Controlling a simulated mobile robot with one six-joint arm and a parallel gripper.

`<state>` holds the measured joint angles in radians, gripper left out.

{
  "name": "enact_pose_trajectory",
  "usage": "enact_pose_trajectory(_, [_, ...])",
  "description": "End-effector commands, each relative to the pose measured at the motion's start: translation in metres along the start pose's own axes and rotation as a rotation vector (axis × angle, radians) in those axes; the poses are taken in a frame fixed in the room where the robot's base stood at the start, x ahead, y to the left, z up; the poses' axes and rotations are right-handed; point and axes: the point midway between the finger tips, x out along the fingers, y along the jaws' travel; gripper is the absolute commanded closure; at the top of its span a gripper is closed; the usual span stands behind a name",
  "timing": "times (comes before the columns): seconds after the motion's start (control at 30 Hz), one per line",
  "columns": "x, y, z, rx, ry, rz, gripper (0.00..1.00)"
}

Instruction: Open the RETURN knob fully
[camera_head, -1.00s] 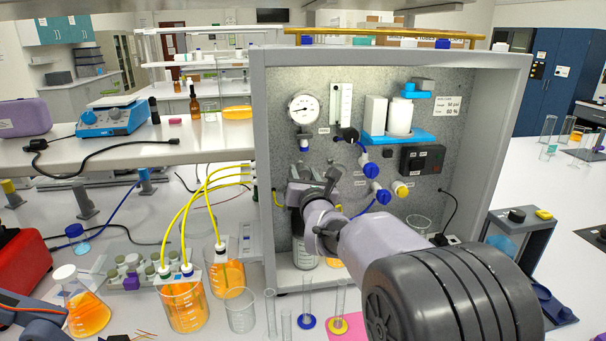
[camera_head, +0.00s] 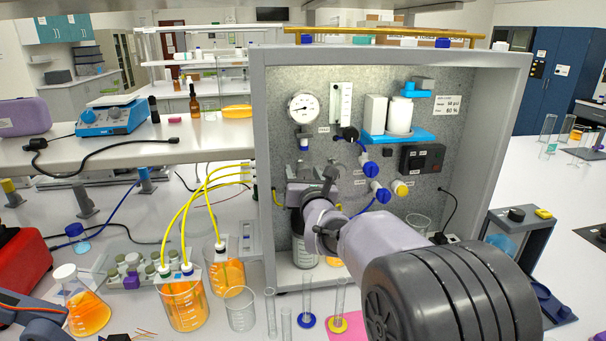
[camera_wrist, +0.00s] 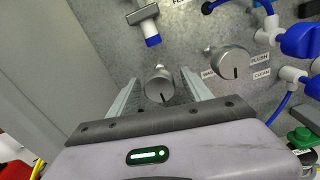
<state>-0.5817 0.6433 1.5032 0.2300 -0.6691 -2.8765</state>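In the wrist view a round silver knob (camera_wrist: 160,85) with a dark pointer line toward the bottom of the picture sits between the fingers of my gripper (camera_wrist: 158,90). Gaps show on both sides of the knob, so the fingers are open and around it, not visibly touching. No readable label shows by this knob. A second silver knob (camera_wrist: 230,62) is to the right, beside a FLUSH label. In the head view my gripper (camera_head: 312,180) is at the lower left of the grey panel (camera_head: 270,110) and hides the knob there.
A blue-ended fitting (camera_wrist: 151,32) is just above the knob, and blue valves with tubing (camera_wrist: 298,40) are at the right. In the head view a gauge (camera_head: 303,108) is above my gripper. Beakers of orange liquid (camera_head: 186,305) with yellow tubes stand left of the rig frame.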

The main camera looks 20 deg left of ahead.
Motion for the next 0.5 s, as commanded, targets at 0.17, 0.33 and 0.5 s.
enact_pose_trajectory(0.17, [-0.001, 0.0, 0.0, 0.001, 0.0, 0.0, 0.42])
enact_pose_trajectory(0.33, [-0.027, 0.0, 0.001, 0.0, 0.0, 0.0, 0.42])
enact_pose_trajectory(0.5, [-0.079, 0.0, 0.002, 0.001, 0.001, 0.0, 0.42])
